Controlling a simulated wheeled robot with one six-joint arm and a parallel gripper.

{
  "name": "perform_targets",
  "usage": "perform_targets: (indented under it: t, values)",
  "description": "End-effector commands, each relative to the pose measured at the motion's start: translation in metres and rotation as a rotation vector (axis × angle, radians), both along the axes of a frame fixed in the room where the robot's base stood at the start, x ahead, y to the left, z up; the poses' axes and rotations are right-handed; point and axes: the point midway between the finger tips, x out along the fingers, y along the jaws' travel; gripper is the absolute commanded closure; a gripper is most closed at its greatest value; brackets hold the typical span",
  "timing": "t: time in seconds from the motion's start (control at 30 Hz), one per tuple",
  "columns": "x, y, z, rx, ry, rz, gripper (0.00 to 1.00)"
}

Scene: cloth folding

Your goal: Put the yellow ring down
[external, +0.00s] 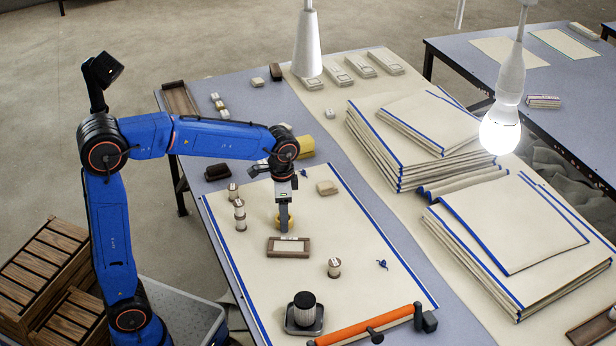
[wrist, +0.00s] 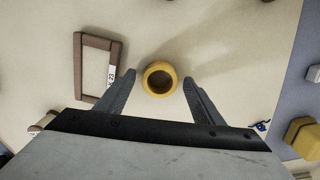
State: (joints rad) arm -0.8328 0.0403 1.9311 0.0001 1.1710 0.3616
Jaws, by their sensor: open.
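The yellow ring (wrist: 160,78) lies on the cream cloth (wrist: 215,30) in the wrist view, its hole facing up at the camera. My gripper (wrist: 158,80) is open, with one finger to each side of the ring and visible gaps between them. In the external view my gripper (external: 284,222) points down over the cloth (external: 330,290), just behind a small wooden frame. The ring (external: 290,221) shows there partly, hidden behind the fingers. Its exact contact with the cloth is hard to tell in the external view.
The wooden frame (external: 289,247) is close by; it also shows in the wrist view (wrist: 97,68). Spools (external: 240,212) stand to the left and another (external: 334,267) to the right. An orange roller (external: 365,326) lies at the front. Folded cloth stacks (external: 420,135) fill the right side.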

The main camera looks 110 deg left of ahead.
Motion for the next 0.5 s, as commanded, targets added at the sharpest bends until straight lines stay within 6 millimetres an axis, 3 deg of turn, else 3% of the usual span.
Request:
perform_targets:
  t: [0.17,0.5]
  values:
    - [0.0,0.0,0.022,0.002,-0.002,0.0,0.38]
    - [0.001,0.001,0.087,0.003,-0.003,0.0,0.38]
